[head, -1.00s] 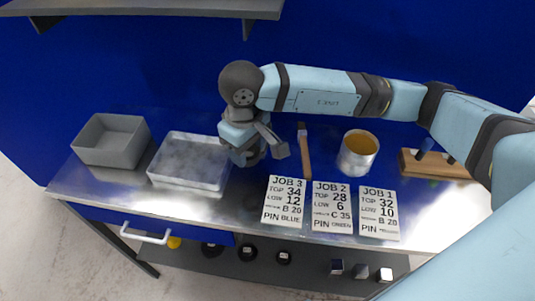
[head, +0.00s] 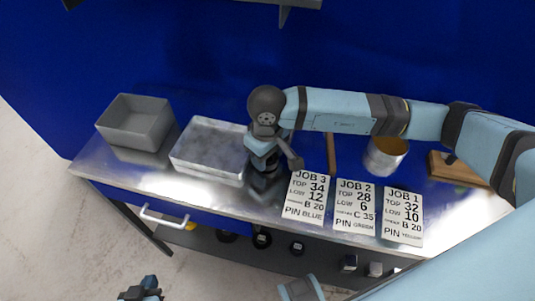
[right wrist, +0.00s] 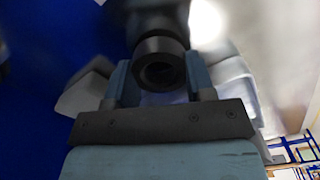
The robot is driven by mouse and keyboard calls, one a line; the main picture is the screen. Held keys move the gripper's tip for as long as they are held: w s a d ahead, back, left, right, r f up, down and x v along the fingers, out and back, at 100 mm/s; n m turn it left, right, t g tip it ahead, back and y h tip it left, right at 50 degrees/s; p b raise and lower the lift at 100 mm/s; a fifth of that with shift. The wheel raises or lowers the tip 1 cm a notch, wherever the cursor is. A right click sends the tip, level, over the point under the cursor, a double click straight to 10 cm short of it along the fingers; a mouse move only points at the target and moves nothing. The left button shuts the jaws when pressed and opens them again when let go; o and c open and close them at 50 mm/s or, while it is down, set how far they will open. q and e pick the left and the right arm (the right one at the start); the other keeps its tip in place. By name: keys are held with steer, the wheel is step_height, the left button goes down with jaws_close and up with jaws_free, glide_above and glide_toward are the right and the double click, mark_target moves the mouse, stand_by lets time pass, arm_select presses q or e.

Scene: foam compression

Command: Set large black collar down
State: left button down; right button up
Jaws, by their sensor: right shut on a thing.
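My right gripper (head: 266,165) is low over the metal bench top, just right of the pale grey tray. In the right wrist view its two fingers stand either side of a large black collar (right wrist: 160,46), shut on it. The collar's round opening faces the camera. In the head view the collar is mostly hidden by the gripper; a dark shape shows under it, and I cannot tell whether it touches the bench. My left gripper (head: 143,290) is at the bottom edge, partly cut off, away from the bench top.
On the bench are a grey bin (head: 136,122), the pale grey tray (head: 207,176), a metal cup (head: 386,157), a wooden block (head: 455,170), a brown-handled tool (head: 331,153) and three job cards (head: 355,208). Black rings (head: 262,238) lie on the lower shelf. A drawer handle (head: 164,216) sticks out in front.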

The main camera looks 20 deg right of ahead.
steer(key=shift+f, duration=0.4)
steer(key=o, duration=0.9)
